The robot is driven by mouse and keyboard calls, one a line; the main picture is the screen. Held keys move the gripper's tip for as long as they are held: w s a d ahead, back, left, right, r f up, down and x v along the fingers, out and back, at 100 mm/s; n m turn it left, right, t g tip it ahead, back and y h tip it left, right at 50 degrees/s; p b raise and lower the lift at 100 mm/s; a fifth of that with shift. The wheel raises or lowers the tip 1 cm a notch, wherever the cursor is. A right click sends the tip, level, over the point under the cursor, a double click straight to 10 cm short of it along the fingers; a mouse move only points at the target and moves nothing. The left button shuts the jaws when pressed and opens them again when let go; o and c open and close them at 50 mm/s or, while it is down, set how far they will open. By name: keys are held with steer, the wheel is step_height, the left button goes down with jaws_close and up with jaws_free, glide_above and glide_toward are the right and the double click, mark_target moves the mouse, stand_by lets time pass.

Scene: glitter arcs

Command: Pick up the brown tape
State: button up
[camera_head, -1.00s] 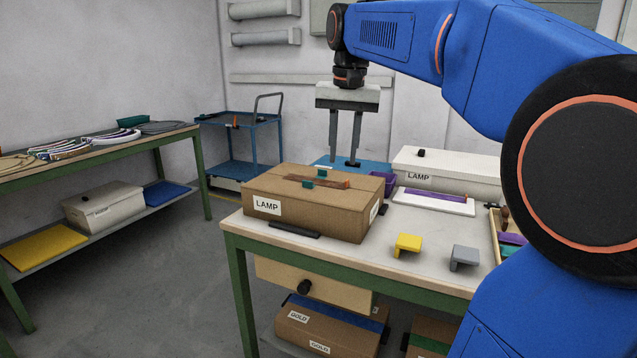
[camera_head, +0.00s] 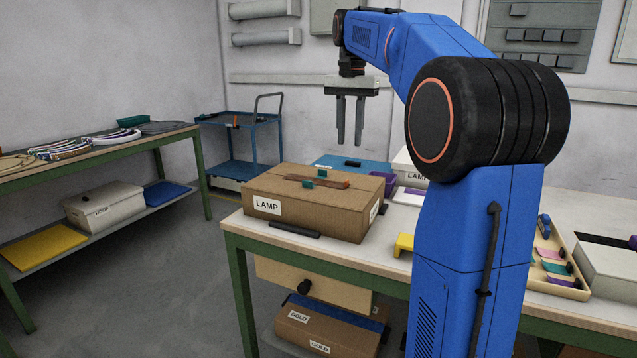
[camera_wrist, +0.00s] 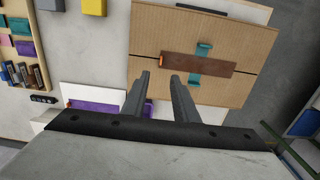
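The brown tape appears to be the flat brown strip (camera_head: 318,182) lying on the closed cardboard box labelled LAMP (camera_head: 285,213). It runs along the lid seam, with a teal piece showing on each side of it. In the wrist view the strip (camera_wrist: 225,65) has a small orange mark at its left end and lies beyond the fingertips, mostly to their right. My gripper (camera_head: 349,142) hangs pointing down, above and behind the box in the head view. In the wrist view its fingers (camera_wrist: 160,76) are apart with nothing between them.
The box stands on a green-framed workbench (camera_head: 382,256). A blue flat-topped item (camera_head: 332,162), a purple bin (camera_head: 389,181) and a white LAMP box (camera_head: 405,168) are close behind it. A yellow piece (camera_head: 404,243) is to its right. My arm hides part of the bench.

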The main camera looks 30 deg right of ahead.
mark_target(347, 180)
step_height(347, 180, down, 12)
steer(key=shift+a+r, duration=0.15)
steer(key=shift+r, duration=0.1)
stand_by(0.4)
steer(key=shift+c, duration=0.4)
jaws_close()
